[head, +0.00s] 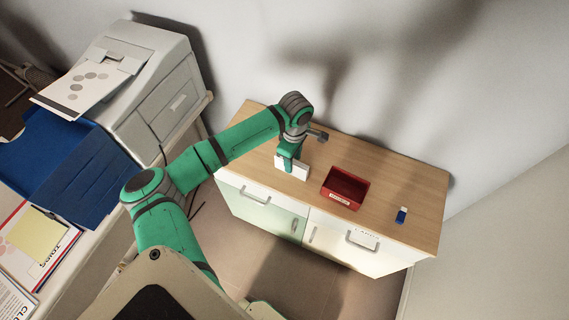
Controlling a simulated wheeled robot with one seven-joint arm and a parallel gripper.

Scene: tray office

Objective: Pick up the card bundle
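A white block that looks like the card bundle (298,171) is on the wooden cabinet top, left of the red tray. My gripper (288,161) points down at it and covers part of its upper left side. The fingers overlap the bundle in this view, and their gap is hidden. I cannot tell whether they touch it or are closed on it, or whether the bundle rests on the wood or is raised.
A red open tray (345,205) with a label stands just right of the bundle. A small blue and white item (402,215) lies farther right on the cabinet top (425,190). A grey printer (160,75) and blue trays (65,165) are at left. A wall closes the back.

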